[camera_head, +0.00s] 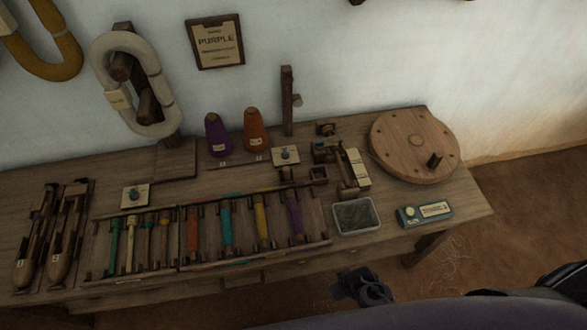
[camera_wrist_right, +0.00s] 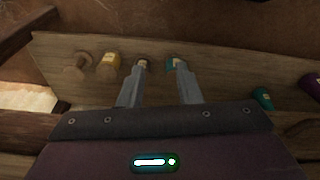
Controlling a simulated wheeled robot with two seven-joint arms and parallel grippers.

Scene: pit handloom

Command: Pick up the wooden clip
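I cannot tell for certain which thing is the wooden clip. Several small dark wooden pieces sit at the back right of the table in the head view, among them a small block (camera_head: 325,129) and a wooden winder-like device (camera_head: 346,168) beside a pale label. In the right wrist view my right gripper (camera_wrist_right: 158,72) is open, its two grey fingers apart with nothing held. Coloured bobbins show beyond its tips. A dark jointed part (camera_head: 362,288), apparently of my right arm, is in front of the table in the head view. My left gripper is not in view.
The wooden table (camera_head: 465,200) holds a bobbin rack (camera_head: 255,262), two shuttles (camera_head: 64,240), purple (camera_head: 217,135) and orange (camera_head: 256,130) cones, a round wooden disc (camera_head: 413,146), a clear tray (camera_head: 372,229) and a teal device (camera_head: 408,219). Floor shows at the right.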

